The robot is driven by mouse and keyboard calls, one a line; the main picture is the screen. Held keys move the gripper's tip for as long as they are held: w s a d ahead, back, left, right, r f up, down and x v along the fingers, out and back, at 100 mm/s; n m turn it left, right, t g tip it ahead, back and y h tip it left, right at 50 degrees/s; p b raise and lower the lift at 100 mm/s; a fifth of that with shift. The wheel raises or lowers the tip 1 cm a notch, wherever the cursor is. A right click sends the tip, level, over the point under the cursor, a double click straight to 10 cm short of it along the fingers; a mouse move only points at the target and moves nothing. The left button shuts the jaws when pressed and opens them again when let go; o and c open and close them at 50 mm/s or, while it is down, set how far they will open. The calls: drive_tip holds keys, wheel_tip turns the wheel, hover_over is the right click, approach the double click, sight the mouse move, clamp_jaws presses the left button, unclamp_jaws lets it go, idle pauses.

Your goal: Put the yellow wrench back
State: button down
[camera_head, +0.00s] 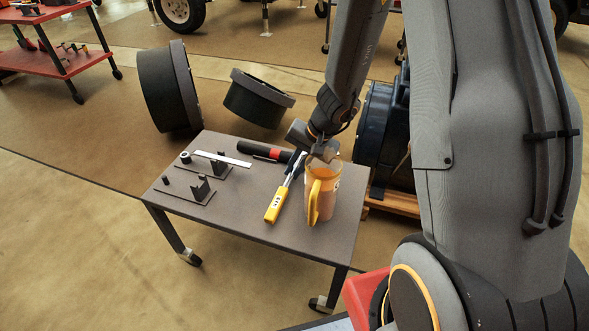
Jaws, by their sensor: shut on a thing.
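The yellow wrench (275,205) is on the grey table top, its yellow handle toward the table's front edge. Its metal shaft slants up and right to the underside of my gripper (308,154). My gripper is low over the back right part of the table and is shut at the wrench's upper end. The fingertips are partly hidden, and I cannot tell if the wrench is lifted clear of the surface.
A black and red tool (262,151) lies at the table's back edge. Dark brackets (188,190) and a pale metal strip (222,159) are on the left part. The table (250,228) is clear at its front. Large dark rings (168,88) and a blue drum stand behind.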

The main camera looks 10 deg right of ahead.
drive_tip(key=shift+f, duration=0.15)
drive_tip(key=c, duration=1.8)
unclamp_jaws()
drive_tip(key=shift+o, duration=0.2)
drive_tip(key=p+v, duration=0.5)
drive_tip(key=v, duration=0.7)
drive_tip(key=s+a+r+n+g, duration=0.2)
drive_tip(key=s+a+r+n, duration=0.3)
drive_tip(key=s+a+r, duration=0.5)
drive_tip(key=s+a+r+n+h, duration=0.1)
drive_tip(key=s+r+n, duration=0.1)
drive_tip(key=s, duration=0.4)
drive_tip(key=s+a+r+n+h, duration=0.1)
drive_tip(key=s+r+n+h, duration=0.1)
drive_tip(key=s, duration=0.4)
drive_tip(key=shift+s+a+r+n, duration=0.25)
drive_tip(key=shift+a+r+n, duration=0.1)
drive_tip(key=shift+r+n, duration=0.5)
drive_tip(key=shift+f, duration=0.1)
